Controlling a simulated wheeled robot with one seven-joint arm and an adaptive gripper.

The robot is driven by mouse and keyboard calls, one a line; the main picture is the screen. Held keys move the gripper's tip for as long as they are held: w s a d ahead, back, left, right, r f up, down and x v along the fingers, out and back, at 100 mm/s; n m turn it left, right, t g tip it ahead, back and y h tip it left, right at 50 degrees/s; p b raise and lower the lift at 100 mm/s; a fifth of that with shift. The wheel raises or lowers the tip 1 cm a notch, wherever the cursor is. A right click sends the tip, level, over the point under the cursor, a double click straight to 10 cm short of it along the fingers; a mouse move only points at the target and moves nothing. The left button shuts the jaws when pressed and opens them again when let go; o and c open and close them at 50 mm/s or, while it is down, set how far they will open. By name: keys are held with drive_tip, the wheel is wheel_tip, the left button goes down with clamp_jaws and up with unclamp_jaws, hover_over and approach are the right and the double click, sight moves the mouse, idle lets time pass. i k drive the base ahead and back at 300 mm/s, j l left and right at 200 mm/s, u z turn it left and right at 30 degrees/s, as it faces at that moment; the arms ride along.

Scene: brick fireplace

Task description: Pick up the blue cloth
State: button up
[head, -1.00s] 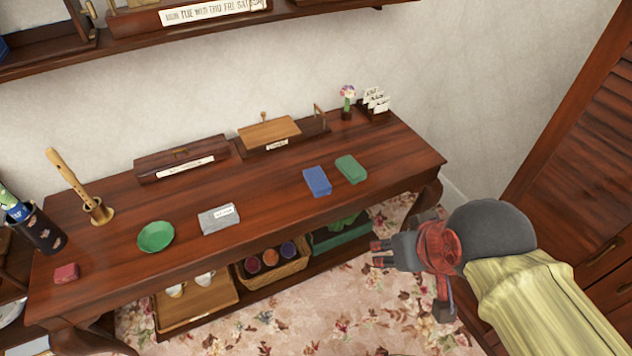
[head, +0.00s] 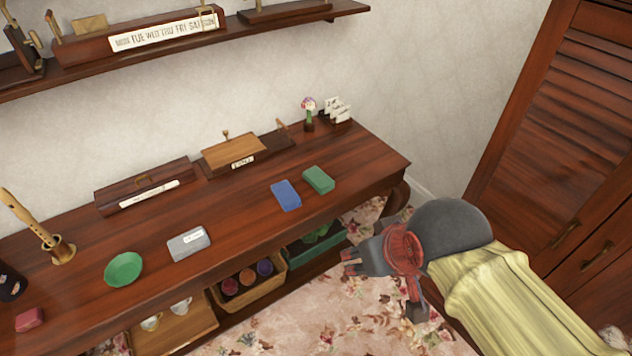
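The blue cloth (head: 286,195) is a small folded rectangle lying flat on the dark wooden table (head: 228,212), near its front edge and right of the middle. A similar green folded piece (head: 319,180) lies just to its right. My gripper (head: 350,264) is to the right of and in front of the table, over the floor, apart from the cloth.
A grey labelled block (head: 189,244), a green bowl (head: 123,269) and a red block (head: 30,319) stand left of the cloth. A wooden box (head: 150,187) is behind. A basket (head: 252,292) sits on the lower shelf. A louvred cabinet (head: 560,130) stands at the right.

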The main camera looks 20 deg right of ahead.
sight(286, 195)
drive_tip(key=z, duration=2.5)
drive_tip(key=k+u, duration=0.1)
drive_tip(key=u, duration=2.45)
drive_tip(key=i+l+u, duration=0.25)
drive_tip(key=i, duration=0.3)
drive_tip(key=i+l+u, duration=0.25)
drive_tip(key=i+l, duration=0.25)
